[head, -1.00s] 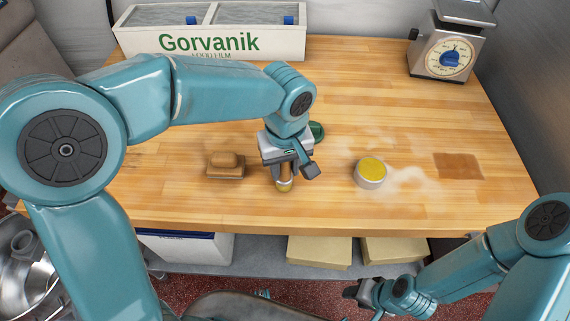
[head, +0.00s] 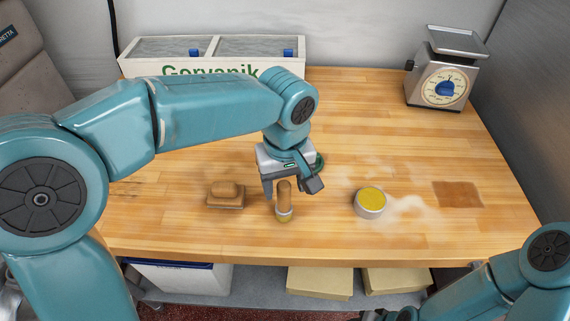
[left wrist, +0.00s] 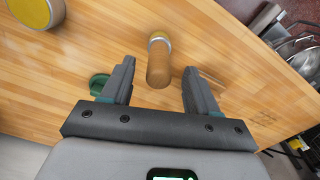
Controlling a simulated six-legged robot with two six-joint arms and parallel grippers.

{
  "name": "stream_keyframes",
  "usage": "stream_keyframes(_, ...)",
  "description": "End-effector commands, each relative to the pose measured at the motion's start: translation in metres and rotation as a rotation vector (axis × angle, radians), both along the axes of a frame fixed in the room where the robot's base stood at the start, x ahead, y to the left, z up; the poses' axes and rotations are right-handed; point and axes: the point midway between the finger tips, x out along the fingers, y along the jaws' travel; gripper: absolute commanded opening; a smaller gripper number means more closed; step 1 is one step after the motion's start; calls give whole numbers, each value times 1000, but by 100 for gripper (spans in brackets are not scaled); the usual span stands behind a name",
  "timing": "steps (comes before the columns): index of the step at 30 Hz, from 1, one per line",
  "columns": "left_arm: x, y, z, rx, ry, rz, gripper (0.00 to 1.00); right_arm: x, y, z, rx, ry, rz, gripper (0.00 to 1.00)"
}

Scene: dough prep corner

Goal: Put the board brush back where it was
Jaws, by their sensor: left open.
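A brown wooden block with a raised grip (head: 226,194), which may be the board brush, lies left of my left gripper; I cannot make out bristles. A round wooden handle with a pale and yellow banded end (head: 284,203) appears to stand upright at the gripper. It also shows in the left wrist view (left wrist: 158,62), lined up with the gap between the fingers. My left gripper (head: 291,190) is open, its fingers apart from the handle on both sides. A dark brown rectangular patch (head: 458,195) marks the board at right. My right gripper's fingers are out of frame.
A round tin with a yellow top (head: 370,202) stands right of the gripper beside spilled flour. A green thing (head: 319,163) is partly hidden behind the gripper. A scale (head: 443,75) and a white Gorvanik box (head: 215,62) stand at the back. The right-hand board is mostly clear.

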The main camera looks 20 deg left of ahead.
Motion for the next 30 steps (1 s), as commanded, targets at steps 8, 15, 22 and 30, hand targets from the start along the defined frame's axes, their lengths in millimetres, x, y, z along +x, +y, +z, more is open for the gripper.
stream_keyframes(8, -1, -1, 58, -1, -2, -1, 60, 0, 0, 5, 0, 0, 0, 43)
stream_keyframes(15, -2, -1, 72, 0, 2, -1, 60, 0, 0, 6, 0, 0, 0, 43)
stream_keyframes(22, -2, -1, 71, 0, 1, -1, 60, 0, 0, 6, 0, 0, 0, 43)
stream_keyframes(30, -2, -1, 71, 0, 1, -1, 60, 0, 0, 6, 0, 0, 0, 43)
